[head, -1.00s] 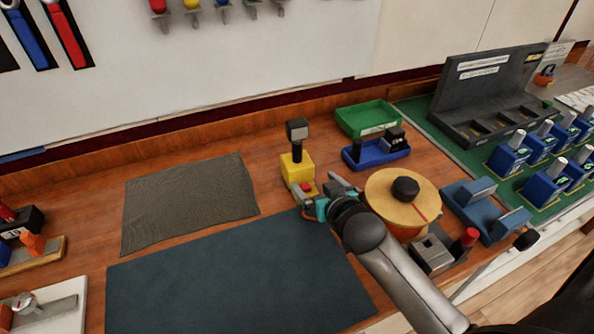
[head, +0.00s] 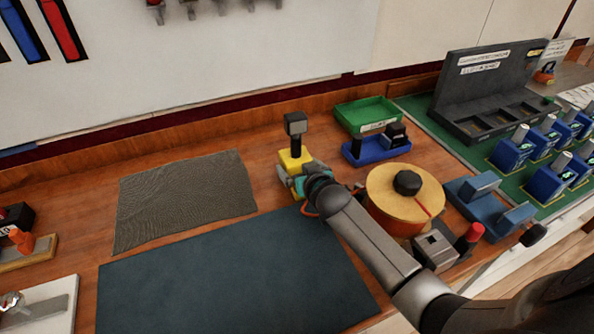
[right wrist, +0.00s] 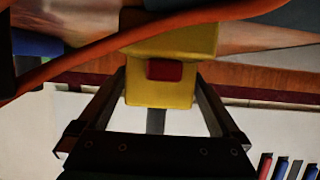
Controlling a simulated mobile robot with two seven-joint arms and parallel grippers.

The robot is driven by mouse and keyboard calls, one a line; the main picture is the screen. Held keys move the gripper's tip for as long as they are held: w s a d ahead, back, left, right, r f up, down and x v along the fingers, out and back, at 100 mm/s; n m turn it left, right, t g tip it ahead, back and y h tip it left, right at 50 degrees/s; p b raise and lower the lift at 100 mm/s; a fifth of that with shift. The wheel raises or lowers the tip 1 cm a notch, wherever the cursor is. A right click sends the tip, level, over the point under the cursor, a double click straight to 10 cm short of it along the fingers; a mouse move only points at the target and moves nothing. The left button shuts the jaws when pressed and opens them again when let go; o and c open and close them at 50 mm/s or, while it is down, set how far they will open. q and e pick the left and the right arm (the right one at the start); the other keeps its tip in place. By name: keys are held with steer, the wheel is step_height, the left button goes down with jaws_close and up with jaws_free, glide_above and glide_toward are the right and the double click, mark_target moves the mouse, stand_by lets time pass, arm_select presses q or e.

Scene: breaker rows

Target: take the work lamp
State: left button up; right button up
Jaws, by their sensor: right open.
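The work lamp (head: 290,158) stands upright on the wooden bench, with a yellow base, a dark post and a grey head. My right gripper (head: 300,178) is at the near side of the base and covers its lower part. In the right wrist view, the yellow body of the lamp (right wrist: 160,92), with a red button, lies between the two spread fingers. The fingers are open, with gaps visible beside the body, so the gripper does not hold it. My left gripper is not in view.
A round wooden-topped drum (head: 385,185) with a black knob stands right of the gripper. A blue tray (head: 365,158) and a green tray (head: 358,112) are behind. A grey mat (head: 185,200) and a dark blue mat (head: 230,270) lie flat on the left.

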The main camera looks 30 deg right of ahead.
steer(key=shift+w+f, duration=0.2)
steer(key=shift+w, duration=0.3)
jaws_close()
steer(key=shift+r, duration=0.15)
stand_by(0.5)
